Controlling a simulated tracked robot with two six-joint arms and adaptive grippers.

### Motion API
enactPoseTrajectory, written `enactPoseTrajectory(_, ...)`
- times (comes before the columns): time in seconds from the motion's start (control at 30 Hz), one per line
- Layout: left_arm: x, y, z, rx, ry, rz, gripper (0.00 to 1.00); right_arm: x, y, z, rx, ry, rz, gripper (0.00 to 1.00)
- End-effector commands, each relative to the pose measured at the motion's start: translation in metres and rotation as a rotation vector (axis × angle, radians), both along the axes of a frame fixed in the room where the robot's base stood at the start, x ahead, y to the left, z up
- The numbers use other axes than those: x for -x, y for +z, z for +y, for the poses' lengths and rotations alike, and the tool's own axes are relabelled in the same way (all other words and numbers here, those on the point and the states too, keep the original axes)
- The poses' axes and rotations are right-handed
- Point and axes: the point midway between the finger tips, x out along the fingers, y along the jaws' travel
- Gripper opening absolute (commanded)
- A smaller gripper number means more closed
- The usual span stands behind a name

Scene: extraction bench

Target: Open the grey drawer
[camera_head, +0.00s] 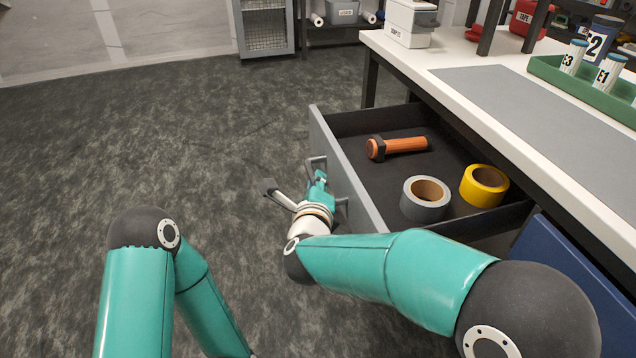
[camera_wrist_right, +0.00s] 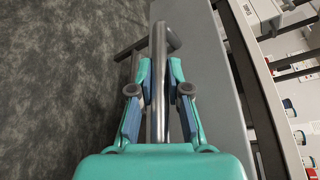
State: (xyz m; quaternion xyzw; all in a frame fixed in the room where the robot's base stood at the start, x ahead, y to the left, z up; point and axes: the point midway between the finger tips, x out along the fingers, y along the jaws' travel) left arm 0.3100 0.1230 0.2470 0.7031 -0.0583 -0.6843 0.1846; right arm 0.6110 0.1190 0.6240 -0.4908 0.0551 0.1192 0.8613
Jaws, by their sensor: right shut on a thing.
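The grey drawer (camera_head: 345,172) stands pulled out from under the workbench, its inside open to view. Its bar handle (camera_head: 341,204) is on the grey front panel and also shows in the right wrist view (camera_wrist_right: 158,75). My right gripper (camera_head: 319,180) is at the handle; in the right wrist view its two fingers (camera_wrist_right: 158,100) are shut on the bar, one on each side. The right forearm hides the near end of the drawer front. My left arm shows at lower left, but its gripper is out of view.
The drawer holds an orange flashlight (camera_head: 400,145), a grey tape roll (camera_head: 425,198) and a yellow tape roll (camera_head: 484,185). A blue panel (camera_head: 570,270) is beside it under the bench top (camera_head: 480,65). A green tray (camera_head: 585,88) holds labelled containers. The floor left of the drawer is clear.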

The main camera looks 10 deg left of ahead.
Motion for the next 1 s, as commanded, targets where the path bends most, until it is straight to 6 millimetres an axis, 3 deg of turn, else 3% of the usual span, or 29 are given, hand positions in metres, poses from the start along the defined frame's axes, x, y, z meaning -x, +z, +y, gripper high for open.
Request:
enactPoseTrajectory(0.43, 0.0002, -0.0006, -0.0001, 0.0, 0.0, 0.0, 0.4, -0.0005, -0.0009, -0.0048, -0.001, -0.018, 0.003, 0.0)
enactPoseTrajectory(0.47, 0.0001, -0.0006, 0.0, 0.0, 0.0, 0.0, 0.4, -0.0007, -0.0008, -0.0049, -0.001, -0.018, 0.002, 0.19)
enactPoseTrajectory(0.6, 0.0001, -0.0006, 0.0, 0.0, 0.0, 0.0, 0.4, -0.0007, -0.0004, -0.0054, -0.001, -0.019, 0.001, 0.41)
enactPoseTrajectory(1.0, 0.0001, 0.0001, 0.0, 0.0, 0.0, 0.0, 0.4, 0.0061, 0.0018, -0.006, -0.001, -0.018, 0.0, 0.41)
